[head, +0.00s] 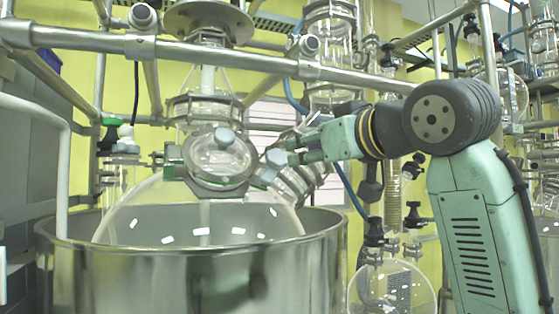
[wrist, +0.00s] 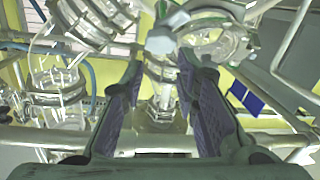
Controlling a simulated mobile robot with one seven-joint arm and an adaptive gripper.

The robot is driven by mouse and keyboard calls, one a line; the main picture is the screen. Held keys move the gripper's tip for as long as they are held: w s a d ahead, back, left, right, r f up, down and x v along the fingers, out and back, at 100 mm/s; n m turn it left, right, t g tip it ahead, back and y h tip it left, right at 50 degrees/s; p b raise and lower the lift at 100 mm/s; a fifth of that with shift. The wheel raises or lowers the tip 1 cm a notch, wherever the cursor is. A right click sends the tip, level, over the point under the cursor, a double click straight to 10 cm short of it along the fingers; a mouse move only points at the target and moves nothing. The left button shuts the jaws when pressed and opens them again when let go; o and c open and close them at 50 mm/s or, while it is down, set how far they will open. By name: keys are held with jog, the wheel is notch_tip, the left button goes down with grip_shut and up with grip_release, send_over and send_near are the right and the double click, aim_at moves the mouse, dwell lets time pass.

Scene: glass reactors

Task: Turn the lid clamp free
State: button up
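The lid clamp (head: 219,186) is a dark metal band around the round glass port on the front of the large reactor vessel. The clamp's own joint is too small to make out.
The glass vessel (head: 140,210) sits in a wide steel pot (head: 190,280). A steel rail (head: 230,55) crosses above. Glass columns and a round flask (head: 392,288) stand to the right, close to my arm. Glass necks (wrist: 58,85) fill the left of the wrist view.

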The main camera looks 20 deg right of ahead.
aim_at(280, 157)
jog(key=shift+o, duration=0.7)
jog(key=shift+s+d+f, duration=0.1)
jog(key=shift+f, duration=0.2)
jog(key=shift+o, duration=0.6)
jog(key=shift+r+t, duration=0.1)
jog(key=shift+t, duration=0.2)
jog(key=o, duration=0.4)
jog(key=p+x, duration=0.3)
jog(key=x, duration=0.6)
jog(key=shift+w+a+p, duration=0.2)
jog(key=shift+w+p, duration=0.1)
jog(key=shift+w, duration=0.55)
jog(key=c, duration=1.2)
